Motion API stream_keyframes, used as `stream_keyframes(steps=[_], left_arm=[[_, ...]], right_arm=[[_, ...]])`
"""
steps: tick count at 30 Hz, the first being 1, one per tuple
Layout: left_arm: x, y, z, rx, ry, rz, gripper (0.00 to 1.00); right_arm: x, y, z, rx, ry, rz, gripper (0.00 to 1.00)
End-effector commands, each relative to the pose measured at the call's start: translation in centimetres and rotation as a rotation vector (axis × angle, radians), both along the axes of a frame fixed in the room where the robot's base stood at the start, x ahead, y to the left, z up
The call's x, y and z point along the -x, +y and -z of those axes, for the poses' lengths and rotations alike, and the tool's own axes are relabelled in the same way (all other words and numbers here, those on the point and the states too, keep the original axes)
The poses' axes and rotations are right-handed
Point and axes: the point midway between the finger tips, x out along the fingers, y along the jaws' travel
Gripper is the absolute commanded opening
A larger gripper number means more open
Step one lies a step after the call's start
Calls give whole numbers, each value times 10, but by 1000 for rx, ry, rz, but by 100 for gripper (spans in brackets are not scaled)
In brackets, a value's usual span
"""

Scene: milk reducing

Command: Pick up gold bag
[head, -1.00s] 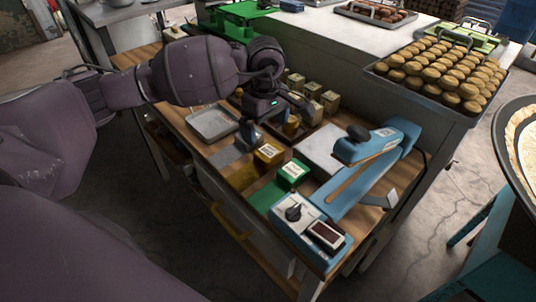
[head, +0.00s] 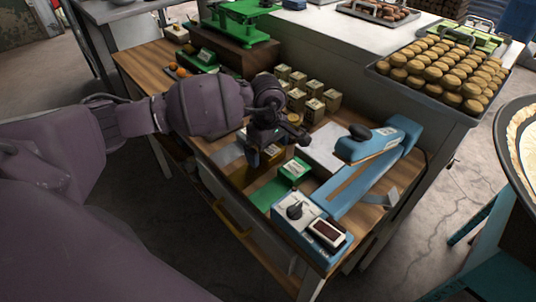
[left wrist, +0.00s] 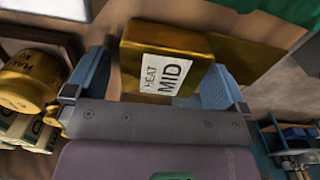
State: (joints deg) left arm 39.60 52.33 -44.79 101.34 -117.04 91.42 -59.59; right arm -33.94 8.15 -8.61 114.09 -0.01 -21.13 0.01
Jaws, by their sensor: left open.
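The gold bag (head: 272,153) is a small gold block with a white label, standing on the wooden worktop at the end of a flat gold patch (head: 243,177). In the left wrist view the gold bag (left wrist: 165,57) shows a label reading "MID". My left gripper (left wrist: 155,75) is open, with one blue finger on each side of the bag. A gap shows at the left finger; whether the right finger touches the bag I cannot tell. In the head view my left gripper (head: 262,150) is over the bag and partly hides it. My right gripper is not in view.
A green bag (head: 294,170) on a green patch and a blue sealing machine (head: 350,190) stand close on the right. Several small gold boxes (head: 310,90) stand behind. A gold cylinder (left wrist: 27,82) is beside the left finger.

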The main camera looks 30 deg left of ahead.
Motion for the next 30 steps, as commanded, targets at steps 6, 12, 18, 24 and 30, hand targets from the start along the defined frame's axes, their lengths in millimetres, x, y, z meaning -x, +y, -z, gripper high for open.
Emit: stream_keyframes(steps=[6, 12, 18, 24, 30], left_arm=[[0, 0, 0, 0, 0, 0, 82], [0, 0, 0, 0, 0, 0, 51], [0, 0, -1, 0, -1, 0, 49], [-1, 0, -11, 1, -3, 0, 49], [-1, 0, -48, -1, -5, 2, 49]], right_arm=[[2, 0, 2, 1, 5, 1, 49], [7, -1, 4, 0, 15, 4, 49], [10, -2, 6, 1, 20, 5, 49], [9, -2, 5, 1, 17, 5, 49], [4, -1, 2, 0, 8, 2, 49]])
